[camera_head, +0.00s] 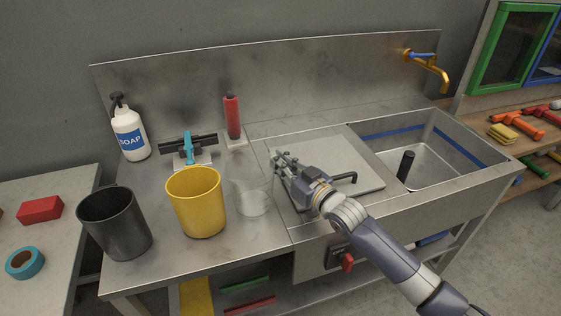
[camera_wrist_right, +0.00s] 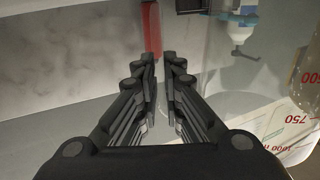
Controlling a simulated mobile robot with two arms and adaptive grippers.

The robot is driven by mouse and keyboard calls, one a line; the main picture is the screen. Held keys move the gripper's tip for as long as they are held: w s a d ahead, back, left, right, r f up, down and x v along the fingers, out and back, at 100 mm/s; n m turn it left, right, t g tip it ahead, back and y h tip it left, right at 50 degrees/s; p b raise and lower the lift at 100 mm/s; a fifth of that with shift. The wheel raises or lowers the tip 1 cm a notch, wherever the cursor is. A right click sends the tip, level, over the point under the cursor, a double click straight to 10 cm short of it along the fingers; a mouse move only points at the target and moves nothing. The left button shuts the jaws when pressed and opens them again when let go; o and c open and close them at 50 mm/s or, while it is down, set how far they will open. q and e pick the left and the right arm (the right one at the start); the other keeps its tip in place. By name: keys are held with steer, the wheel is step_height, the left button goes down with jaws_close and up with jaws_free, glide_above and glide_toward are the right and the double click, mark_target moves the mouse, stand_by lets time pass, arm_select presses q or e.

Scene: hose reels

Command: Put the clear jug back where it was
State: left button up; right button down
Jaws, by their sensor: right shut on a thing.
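The clear jug (camera_head: 250,188) is see-through and upright, just right of the yellow jug, at the left edge of the sink unit. I cannot tell whether its base touches the steel top. In the right wrist view the clear jug (camera_wrist_right: 283,122) fills the right side, with red measuring marks. My right gripper (camera_head: 280,163) reaches it from the right and is shut on it, with the fingers close together (camera_wrist_right: 162,75). The exact part between the fingers is hard to see. My left gripper is not in view.
A yellow jug (camera_head: 196,205) and a dark jug (camera_head: 115,225) stand to the left. Behind are a soap bottle (camera_head: 130,137), a blue-handled squeegee (camera_head: 188,148) and a red-handled tool (camera_head: 232,118). A grey board (camera_head: 345,178) with a black handle and the sink basin (camera_head: 430,165) lie right.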

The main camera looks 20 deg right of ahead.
steer(key=c, duration=1.7)
jaws_free()
steer(key=shift+r, duration=0.2)
steer(key=shift+s+d+f, duration=0.1)
steer(key=shift+s+f, duration=0.1)
steer(key=shift+s, duration=0.15)
steer(key=v, duration=1.1)
steer(key=shift+s+d+r+b, duration=0.1)
steer(key=shift+d+r+b, duration=0.05)
steer(key=shift+b, duration=0.25)
